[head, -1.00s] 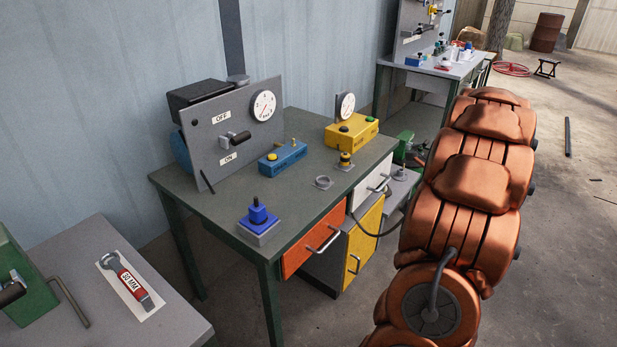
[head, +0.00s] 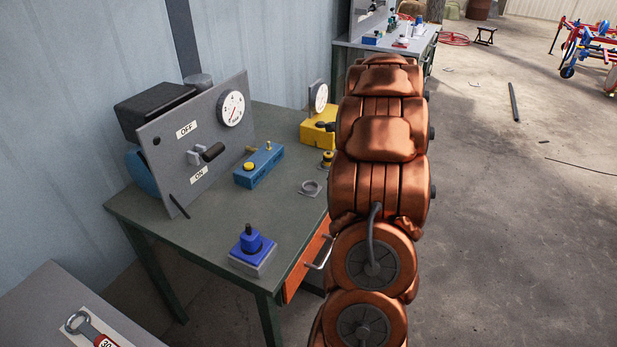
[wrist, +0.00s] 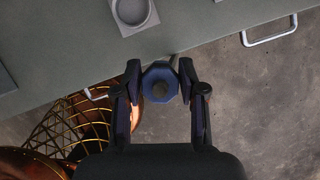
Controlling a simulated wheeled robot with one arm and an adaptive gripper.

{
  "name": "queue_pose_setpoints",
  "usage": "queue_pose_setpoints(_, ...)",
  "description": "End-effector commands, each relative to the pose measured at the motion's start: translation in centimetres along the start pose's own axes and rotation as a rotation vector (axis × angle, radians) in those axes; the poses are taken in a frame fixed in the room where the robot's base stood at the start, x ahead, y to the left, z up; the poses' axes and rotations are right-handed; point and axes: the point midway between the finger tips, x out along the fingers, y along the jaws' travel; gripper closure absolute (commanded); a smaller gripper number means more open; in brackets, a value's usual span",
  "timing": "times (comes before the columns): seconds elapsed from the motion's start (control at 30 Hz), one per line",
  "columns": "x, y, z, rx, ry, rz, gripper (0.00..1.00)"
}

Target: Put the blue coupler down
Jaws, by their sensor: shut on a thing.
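The blue coupler (wrist: 153,75) is an eight-sided blue piece with a dark round middle, seen from above in the wrist view. My gripper (wrist: 160,83) is shut on it, with one dark finger at each side. The coupler is held just off the green table's edge in that picture, with floor around it. A grey ring holder (wrist: 131,12) on a square plate is at the top of the wrist view, apart from the coupler. It also shows in the head view (head: 310,188), and looks empty. In the head view my copper arm hides the gripper and coupler.
The green workbench (head: 215,240) holds a blue piece on a grey block (head: 252,249), a blue box with a yellow knob (head: 259,166), a yellow box (head: 317,130) and an upright gauge panel (head: 205,140). A drawer handle (head: 319,254) sticks out in front.

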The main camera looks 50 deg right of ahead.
Motion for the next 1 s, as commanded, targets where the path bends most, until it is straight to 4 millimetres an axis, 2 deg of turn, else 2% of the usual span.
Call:
queue_pose_setpoints(0.2, 1.8, 1.9, 3.8, -0.001, 0.001, 0.0, 1.0)
queue_pose_setpoints(0.4, 2.9, 2.9, 5.8, 0.002, 0.0, -0.004, 1.0)
queue_pose_setpoints(0.7, 3.9, 3.7, 7.2, 0.004, -0.001, -0.001, 1.0)
queue_pose_setpoints(0.9, 6.7, 3.7, 5.9, 0.006, 0.001, 0.001, 1.0)
queue_pose_setpoints(1.0, 7.1, 3.6, 5.7, 0.004, 0.001, -0.002, 1.0)
